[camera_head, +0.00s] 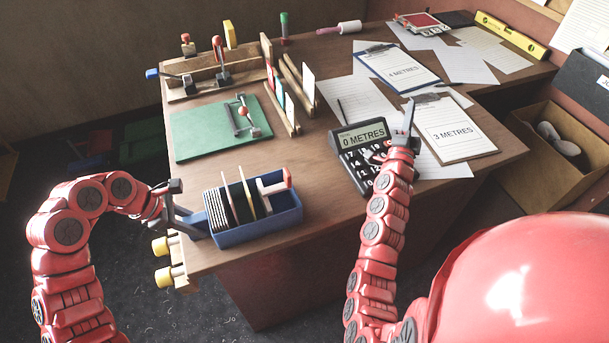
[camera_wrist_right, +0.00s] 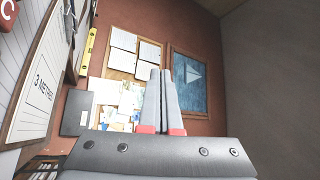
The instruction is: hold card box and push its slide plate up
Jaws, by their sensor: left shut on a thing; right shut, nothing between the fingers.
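The card box (camera_head: 262,226) is a blue open tray near the front left corner of the desk. My right gripper (camera_head: 409,115) is shut and empty, pointing up beside the calculator, well right of the box. Its closed fingers (camera_wrist_right: 164,100) show in the right wrist view.
A calculator (camera_head: 359,145) reading "0 METRES" stands near my right arm. Clipboards (camera_head: 455,130) and papers cover the desk's right side. A green board (camera_head: 195,132) and wooden racks (camera_head: 297,90) lie behind the box. Yellow knobs (camera_head: 163,275) stick out at the desk's left edge.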

